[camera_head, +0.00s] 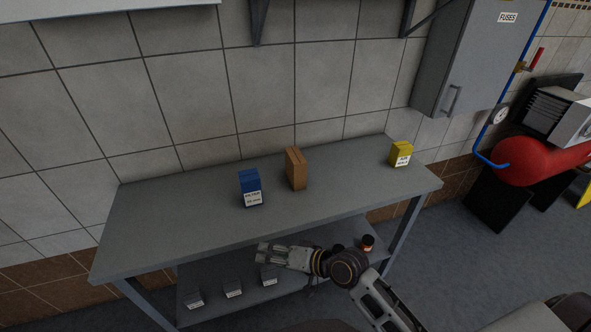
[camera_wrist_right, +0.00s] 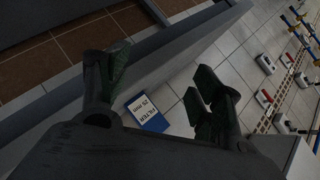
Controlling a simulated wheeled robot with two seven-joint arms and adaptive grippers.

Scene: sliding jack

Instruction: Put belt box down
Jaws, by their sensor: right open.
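My right gripper (camera_head: 268,253) is in front of the table's front edge, in line with the lower shelf in the head view. Its fingers stand apart and hold nothing, as the right wrist view (camera_wrist_right: 162,82) also shows. A blue box (camera_head: 250,188) with a white label stands on the tabletop. I cannot tell which is the belt box. My left gripper is not in view.
The table (camera_head: 150,222) has a wide clear left half and free room between the brown and yellow boxes. Its lower shelf (camera_head: 212,276) holds several small grey boxes and an orange-topped can (camera_head: 367,242). A tiled wall and fuse cabinet (camera_head: 449,55) stand behind.

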